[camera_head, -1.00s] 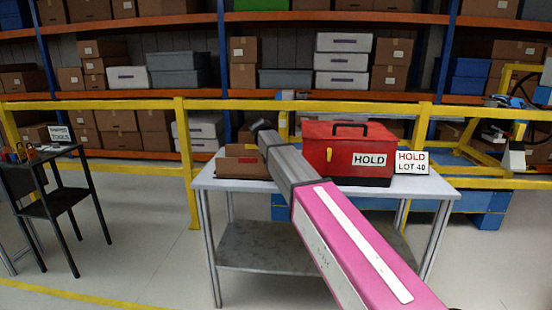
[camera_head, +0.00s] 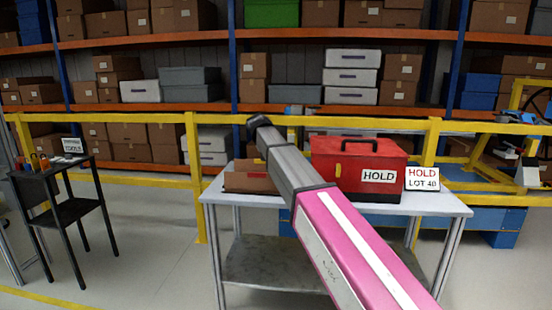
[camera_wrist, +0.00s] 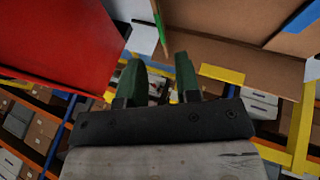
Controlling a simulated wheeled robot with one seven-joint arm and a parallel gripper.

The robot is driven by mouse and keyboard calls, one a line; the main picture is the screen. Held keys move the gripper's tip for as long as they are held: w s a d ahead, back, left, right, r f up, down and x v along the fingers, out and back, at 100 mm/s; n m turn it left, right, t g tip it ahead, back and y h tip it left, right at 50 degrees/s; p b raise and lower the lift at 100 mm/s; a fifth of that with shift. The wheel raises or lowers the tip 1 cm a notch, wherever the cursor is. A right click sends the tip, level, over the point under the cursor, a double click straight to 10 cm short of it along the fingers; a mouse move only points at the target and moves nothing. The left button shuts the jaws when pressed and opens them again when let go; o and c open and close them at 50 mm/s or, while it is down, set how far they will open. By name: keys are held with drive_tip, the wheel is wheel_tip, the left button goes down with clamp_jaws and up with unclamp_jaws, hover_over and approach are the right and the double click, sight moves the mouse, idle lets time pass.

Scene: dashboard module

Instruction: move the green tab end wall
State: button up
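In the wrist view, my gripper (camera_wrist: 160,75) has two dark green fingers standing apart with nothing between them. A thin green strip (camera_wrist: 160,32) shows beyond the fingertips, along an edge of an open cardboard box (camera_wrist: 225,60); it may be the green tab, but I cannot tell its whole shape. In the head view, the low brown box (camera_head: 248,180) sits on the table left of the red HOLD case (camera_head: 350,165). My arm covers part of it, and neither the green tab nor the gripper's fingers can be made out there.
The red case also fills the upper left of the wrist view (camera_wrist: 60,40). A HOLD LOT sign (camera_head: 422,179) stands right of it on the table (camera_head: 440,203). A blue panel (camera_wrist: 304,16) shows by the cardboard. A yellow rail (camera_head: 330,121) runs behind; a black stand (camera_head: 70,180) is left.

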drive_tip(key=c, duration=0.4)
drive_tip(key=shift+w+d, duration=0.15)
clamp_jaws()
drive_tip(key=w+d+g+y, duration=0.1)
drive_tip(key=d+r+m+g+y, duration=0.1)
drive_tip(key=d, duration=0.1)
drive_tip(key=shift+w, duration=0.4)
drive_tip(key=w+d+r+g+y, duration=0.1)
drive_tip(key=d+r+g+y, duration=0.2)
drive_tip(key=d+r+y, duration=0.15)
drive_tip(key=a+f, duration=0.1)
drive_tip(key=f, duration=0.2)
drive_tip(key=a+f, duration=0.1)
drive_tip(key=f, duration=0.6)
drive_tip(key=shift+a+f, duration=0.3)
drive_tip(key=shift+a, duration=0.1)
